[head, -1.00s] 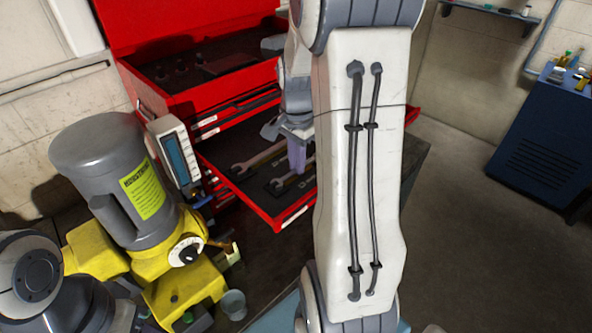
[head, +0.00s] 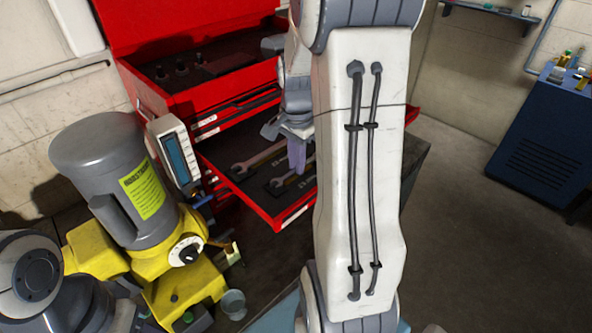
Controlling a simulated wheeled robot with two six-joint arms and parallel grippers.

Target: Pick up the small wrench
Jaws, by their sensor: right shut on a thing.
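The red tool chest's open drawer (head: 262,212) holds two wrenches in dark inserts. The larger wrench (head: 243,167) lies toward the back left. The small wrench (head: 279,183) lies nearer the drawer's front, its open jaw to the left. My right gripper (head: 297,168) points down over the small wrench, its purple fingers shut on it near the middle. The fingertips and the far end of the wrench are partly hidden by the gripper and my right arm. No clear gap under the wrench can be made out. My left gripper is out of view; only part of my left arm shows at lower left.
A yellow and grey motor machine (head: 105,175) with a display (head: 176,160) stands left of the drawer. A small clear cup (head: 233,303) is at its foot. The chest's open top tray (head: 200,80) is above the drawer. A blue cabinet (head: 545,140) stands far right beyond open floor.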

